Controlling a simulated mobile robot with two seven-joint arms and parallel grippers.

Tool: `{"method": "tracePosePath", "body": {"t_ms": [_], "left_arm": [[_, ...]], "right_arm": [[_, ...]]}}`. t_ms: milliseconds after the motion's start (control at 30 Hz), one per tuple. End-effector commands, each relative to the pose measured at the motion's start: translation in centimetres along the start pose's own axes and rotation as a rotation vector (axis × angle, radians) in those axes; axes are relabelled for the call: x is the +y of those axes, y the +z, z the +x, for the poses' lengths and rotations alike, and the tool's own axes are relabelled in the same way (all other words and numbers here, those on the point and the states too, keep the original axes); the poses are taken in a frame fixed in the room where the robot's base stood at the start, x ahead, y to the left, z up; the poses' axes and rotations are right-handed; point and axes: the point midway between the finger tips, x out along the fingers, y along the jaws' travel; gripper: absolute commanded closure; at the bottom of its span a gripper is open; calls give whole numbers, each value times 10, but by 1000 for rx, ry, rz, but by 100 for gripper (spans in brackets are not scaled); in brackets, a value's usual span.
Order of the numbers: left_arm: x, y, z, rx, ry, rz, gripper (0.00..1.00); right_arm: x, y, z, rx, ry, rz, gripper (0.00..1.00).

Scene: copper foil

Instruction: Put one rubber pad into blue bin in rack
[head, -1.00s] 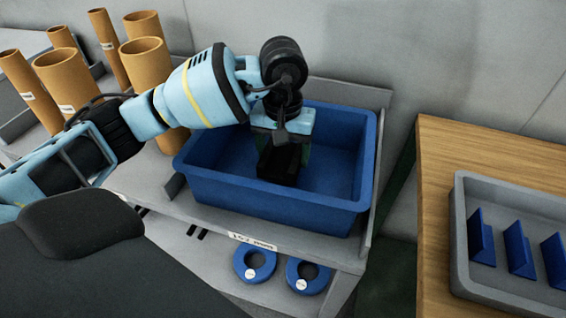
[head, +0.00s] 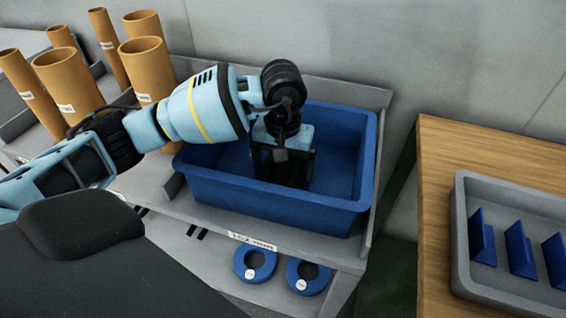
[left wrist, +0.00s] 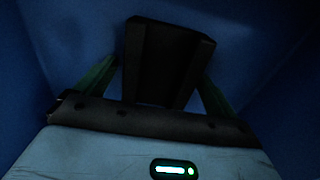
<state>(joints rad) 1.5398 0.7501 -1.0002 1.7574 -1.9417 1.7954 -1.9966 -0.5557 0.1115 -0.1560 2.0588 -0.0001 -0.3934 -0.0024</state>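The blue bin (head: 270,194) stands on the rack shelf (head: 215,226), with its open top facing up. My left gripper (head: 283,168) reaches down inside it. In the left wrist view a black rubber pad (left wrist: 165,60) sits between the green fingers of my left gripper (left wrist: 160,72). The fingers appear to press on its two sides. The blue bin walls and floor (left wrist: 75,35) surround it in that view. The pad's lower end is partly hidden in the head view, and I cannot tell whether it touches the floor. My right gripper is not in view.
Several brown tubes (head: 68,82) stand to the left of the bin. Two blue rings (head: 255,264) lie on the lower shelf. At the right, a grey tray (head: 461,235) with blue upright pieces (head: 481,240) rests on a wooden table (head: 480,150).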

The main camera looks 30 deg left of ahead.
Motion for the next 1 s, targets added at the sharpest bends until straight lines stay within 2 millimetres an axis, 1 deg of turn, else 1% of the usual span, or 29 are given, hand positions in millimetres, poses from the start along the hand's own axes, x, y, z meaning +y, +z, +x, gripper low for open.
{"method": "tracePosePath", "body": {"t_ms": [233,367,467,800,900,1000], "left_arm": [[0,0,0,0,0,0,6],[0,0,-7,2,1,0,6],[0,-1,-19,3,2,0,6],[0,-1,-86,3,1,1,6],[0,0,-102,2,1,0,6],[0,-1,-113,1,2,0,6]], "right_arm": [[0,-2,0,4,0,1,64],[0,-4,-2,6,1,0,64],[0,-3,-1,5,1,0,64],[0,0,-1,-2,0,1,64],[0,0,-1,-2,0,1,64],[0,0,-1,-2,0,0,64]]}}
